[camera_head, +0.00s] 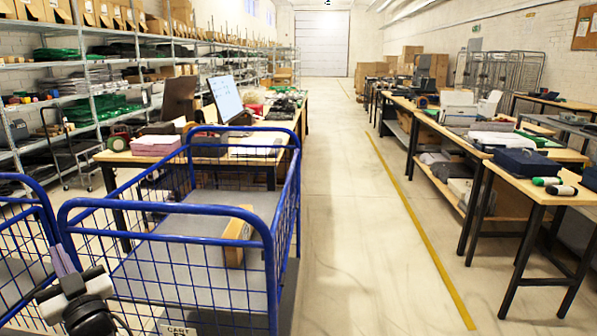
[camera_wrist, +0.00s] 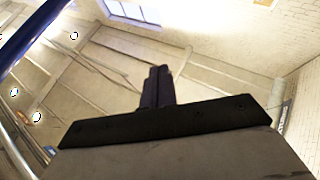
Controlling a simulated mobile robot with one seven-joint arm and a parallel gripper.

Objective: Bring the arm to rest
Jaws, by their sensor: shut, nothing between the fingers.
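My gripper (camera_head: 65,260) is at the lower left in the head view, beside the blue-framed carts, with its fingers pointing up. In the wrist view the two dark fingers (camera_wrist: 157,85) are together with nothing between them. A blue wire cart (camera_head: 265,235) stands just right of the gripper, with one brown box (camera_head: 235,240) on its grey bed. I cannot tell whether the arm touches the cart.
Another blue cart (camera_head: 25,185) is at the left edge. A work table (camera_head: 275,140) with a monitor (camera_head: 225,98) stands behind the carts. Shelving (camera_head: 95,100) lines the left. Tables (camera_head: 535,185) stand at right. The aisle floor (camera_head: 345,210) between is clear.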

